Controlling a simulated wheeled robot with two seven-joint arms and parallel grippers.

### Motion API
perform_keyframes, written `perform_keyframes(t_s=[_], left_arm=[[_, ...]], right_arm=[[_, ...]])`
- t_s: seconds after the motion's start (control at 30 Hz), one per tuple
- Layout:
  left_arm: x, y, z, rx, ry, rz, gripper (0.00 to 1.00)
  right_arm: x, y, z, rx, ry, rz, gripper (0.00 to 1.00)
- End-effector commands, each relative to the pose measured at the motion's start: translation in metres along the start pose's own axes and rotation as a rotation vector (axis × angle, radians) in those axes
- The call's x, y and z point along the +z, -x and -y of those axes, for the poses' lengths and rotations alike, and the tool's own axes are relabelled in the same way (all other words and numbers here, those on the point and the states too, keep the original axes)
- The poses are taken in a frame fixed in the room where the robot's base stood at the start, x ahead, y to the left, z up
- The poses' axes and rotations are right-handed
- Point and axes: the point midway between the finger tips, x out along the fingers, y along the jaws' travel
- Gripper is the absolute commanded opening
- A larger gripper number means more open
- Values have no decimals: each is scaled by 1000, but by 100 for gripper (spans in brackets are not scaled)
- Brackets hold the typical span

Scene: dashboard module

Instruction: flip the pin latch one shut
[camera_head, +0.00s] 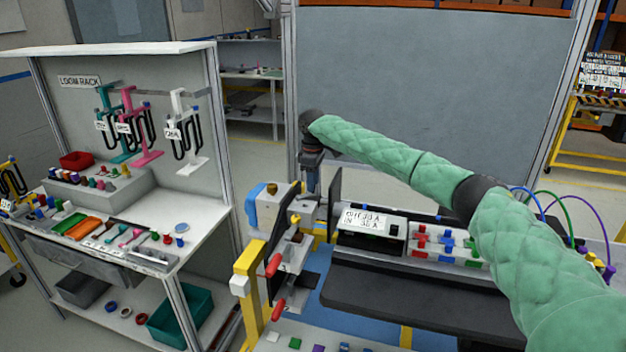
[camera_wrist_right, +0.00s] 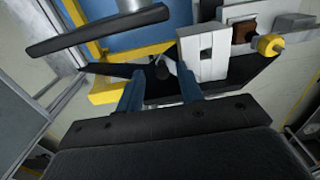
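My right gripper (camera_head: 312,188) points down beside the fixture at the left end of the dashboard station. In the right wrist view, its two blue fingers (camera_wrist_right: 160,72) stand apart, with a small dark knob-like part (camera_wrist_right: 161,72) visible between or beyond them. I cannot tell whether they touch it. A white block (camera_wrist_right: 203,54) is close to the right finger, and a yellow knob (camera_wrist_right: 268,45) sits farther right. In the head view, a yellow knob (camera_head: 295,218) and red-tipped handles (camera_head: 273,265) show on the fixture. I cannot tell which part is pin latch one. My left gripper is not in view.
A labelled dashboard module (camera_head: 370,222) and a block of coloured connectors (camera_head: 445,243) stand right of the fixture, above a dark tray (camera_head: 420,295). A yellow post (camera_head: 248,290) stands in front. A loom rack (camera_head: 130,240) with small parts is at left.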

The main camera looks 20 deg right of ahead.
Motion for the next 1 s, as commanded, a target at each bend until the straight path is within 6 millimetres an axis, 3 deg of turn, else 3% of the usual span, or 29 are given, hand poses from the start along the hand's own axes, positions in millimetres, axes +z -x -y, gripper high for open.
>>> perform_keyframes(t_s=[0.43, 0.63, 1.0], left_arm=[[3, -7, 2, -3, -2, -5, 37], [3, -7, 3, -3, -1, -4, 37], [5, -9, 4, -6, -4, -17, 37]], right_arm=[[0, -9, 0, 0, 0, 0, 37], [0, -8, 0, 0, 0, 0, 0], [2, -7, 3, -2, -43, -1, 0]])
